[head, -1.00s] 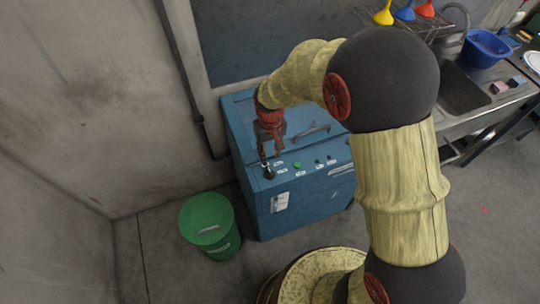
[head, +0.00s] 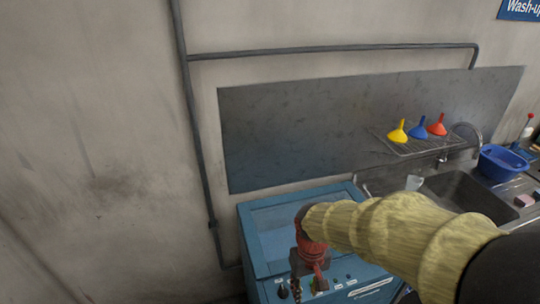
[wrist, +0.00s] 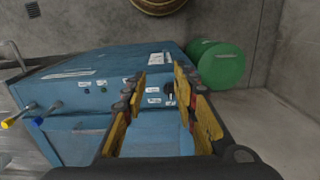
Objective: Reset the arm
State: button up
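My gripper (head: 314,280) is low in the head view, over the front control panel of the blue machine (head: 262,266), with its lower end partly cut off by the frame edge. Its red wrist part hangs downward from my cream-covered arm. In the wrist view, the two yellow-padded fingers of my gripper (wrist: 162,88) stand apart with nothing held between them. The blue machine (wrist: 85,145) lies beyond them. A dark knob (head: 282,292) on the panel is left of my gripper and apart from it in the head picture.
A sink (head: 470,195) and a rack with yellow (head: 397,134), blue (head: 419,130) and red (head: 437,127) funnels are at the right. A blue basin (head: 503,160) stands beyond. A green bin (wrist: 218,64) is beside the machine. Pipes (head: 330,49) run along the wall.

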jog(key=s+d+r+m+t+b, duration=0.2)
jog(key=s+d+r+t+b, duration=0.4)
jog(key=s+d+b, duration=0.3)
jog(key=shift+s+d+r+m+b, duration=0.15)
jog(key=shift+s+r+m+b, duration=0.35)
jog(key=shift+s+b, duration=0.45)
jog(key=shift+r, duration=0.1)
